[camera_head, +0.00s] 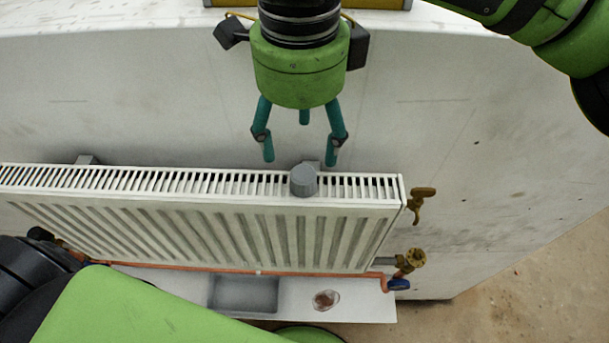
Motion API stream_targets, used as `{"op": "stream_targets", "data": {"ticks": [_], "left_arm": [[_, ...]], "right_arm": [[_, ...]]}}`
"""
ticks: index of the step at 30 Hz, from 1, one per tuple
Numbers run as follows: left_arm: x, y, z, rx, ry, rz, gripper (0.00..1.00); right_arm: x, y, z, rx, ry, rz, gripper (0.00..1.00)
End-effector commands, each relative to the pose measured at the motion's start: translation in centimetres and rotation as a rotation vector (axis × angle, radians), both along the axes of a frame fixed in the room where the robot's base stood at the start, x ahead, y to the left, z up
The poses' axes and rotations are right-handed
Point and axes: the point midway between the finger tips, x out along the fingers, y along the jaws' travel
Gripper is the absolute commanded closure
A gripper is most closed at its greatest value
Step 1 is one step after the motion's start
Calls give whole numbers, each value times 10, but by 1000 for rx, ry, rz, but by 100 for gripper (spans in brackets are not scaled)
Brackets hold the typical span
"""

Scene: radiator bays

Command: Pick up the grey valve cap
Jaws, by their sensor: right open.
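The grey valve cap (304,182) stands on the top grille of the white radiator (225,225), near its right end. My right gripper (300,159) comes down from the top of the head view with its teal fingers spread open. Its fingertips are just above the cap in the picture, one to each side, and nothing is between them. Whether they touch the cap cannot be told, but it looks apart. My left arm crosses the lower left corner; its gripper is not in view.
A copper pipe (225,270) runs below. A grey tray (243,294) and a small round dish (326,299) sit on a white ledge (362,309).

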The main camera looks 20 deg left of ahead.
Motion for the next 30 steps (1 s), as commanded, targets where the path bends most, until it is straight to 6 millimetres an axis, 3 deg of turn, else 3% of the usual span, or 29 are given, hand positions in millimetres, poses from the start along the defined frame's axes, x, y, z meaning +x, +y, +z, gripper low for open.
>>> {"op": "stream_targets", "data": {"ticks": [1,3,5,8,10,15,20,27,30], "left_arm": [[-21,1,-13,3,34,0,54],[-40,2,-20,6,64,1,54],[-47,2,-23,6,74,1,54],[-39,2,-25,5,61,1,54],[-22,1,-27,2,33,-1,54],[9,-4,-42,-6,-16,-1,54],[3,-4,-54,-5,-6,-1,54],[-15,-3,-53,-3,23,0,54],[-17,-3,-53,-3,27,-1,54]], "right_arm": [[1,-1,-16,0,2,-1,32],[1,-1,-27,0,1,-2,32],[1,-1,-32,0,1,-2,32],[1,0,-37,2,1,-3,32],[1,0,-43,2,2,-3,32],[1,-1,-70,1,2,-2,32],[1,0,-92,2,3,-3,32],[1,0,-91,3,2,-3,32],[1,0,-91,3,2,-3,57]]}}
